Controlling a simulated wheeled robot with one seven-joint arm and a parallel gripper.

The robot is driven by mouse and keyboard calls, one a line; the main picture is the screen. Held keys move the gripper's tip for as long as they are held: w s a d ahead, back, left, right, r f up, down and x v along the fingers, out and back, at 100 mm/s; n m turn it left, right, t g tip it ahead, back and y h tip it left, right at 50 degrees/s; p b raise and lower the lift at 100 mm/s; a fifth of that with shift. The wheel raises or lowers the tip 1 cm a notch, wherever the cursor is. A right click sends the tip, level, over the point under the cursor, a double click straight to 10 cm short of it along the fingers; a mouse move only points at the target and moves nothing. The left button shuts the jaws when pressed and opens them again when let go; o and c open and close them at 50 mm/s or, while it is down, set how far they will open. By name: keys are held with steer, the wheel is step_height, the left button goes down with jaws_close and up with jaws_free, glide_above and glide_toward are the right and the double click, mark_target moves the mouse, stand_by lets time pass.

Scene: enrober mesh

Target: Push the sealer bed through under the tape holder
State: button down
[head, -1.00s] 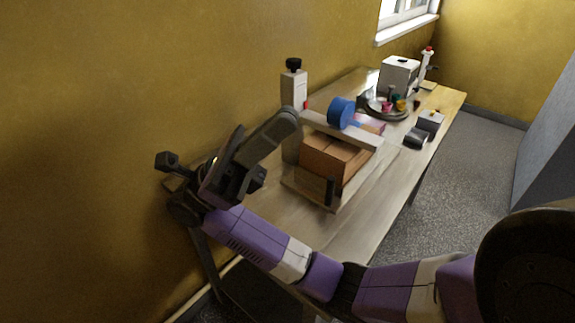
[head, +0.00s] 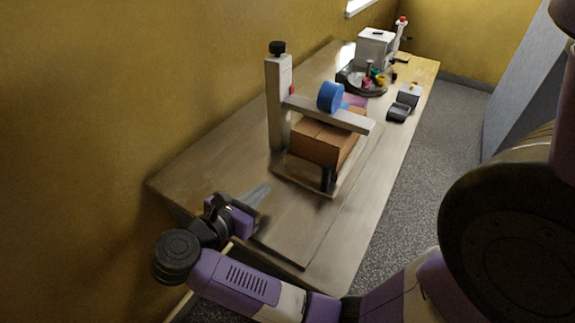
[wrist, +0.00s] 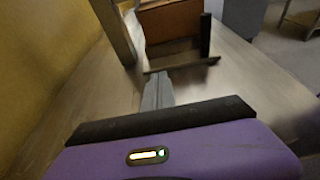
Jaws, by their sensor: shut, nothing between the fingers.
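The sealer bed (head: 301,180) is a flat wooden-looking board on the table, with a dark upright post (head: 328,178) at its near right corner. A brown carton (head: 318,148) sits on it. The tape holder (head: 278,108) is a pale post with a black knob and an arm carrying a blue tape roll (head: 330,97); the arm crosses above the carton. My gripper (head: 265,190) is shut and empty, low over the table on the near side of the bed. In the wrist view its fingers (wrist: 157,78) point at the bed's near edge (wrist: 185,66). I cannot tell whether they touch.
The wooden table (head: 200,170) is bare at its near left. Farther back stand a white machine (head: 376,47), a round tray (head: 350,82) with small colored items, and a grey box (head: 409,95) with a dark object (head: 398,112) beside it. The yellow wall runs along the left.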

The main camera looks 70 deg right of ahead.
mark_target(295, 162)
steer(key=p+x, duration=0.1)
steer(key=x, duration=0.3)
steer(key=r+p+x, duration=0.1)
steer(key=x, duration=0.4)
steer(key=p+x, duration=0.1)
steer(key=x, duration=0.3)
steer(key=shift+s+d+r, duration=0.15)
steer(key=shift+s+d, duration=0.05)
steer(key=shift+d, duration=0.25)
steer(key=d, duration=0.3)
steer(key=s+d, duration=0.1)
steer(key=d, duration=0.1)
steer(key=s+d+b, duration=0.1)
steer(key=d, duration=0.2)
steer(key=shift+d, duration=0.3)
steer(key=shift+s+d, duration=0.15)
steer(key=shift+d, duration=0.15)
steer(key=shift+r, duration=0.1)
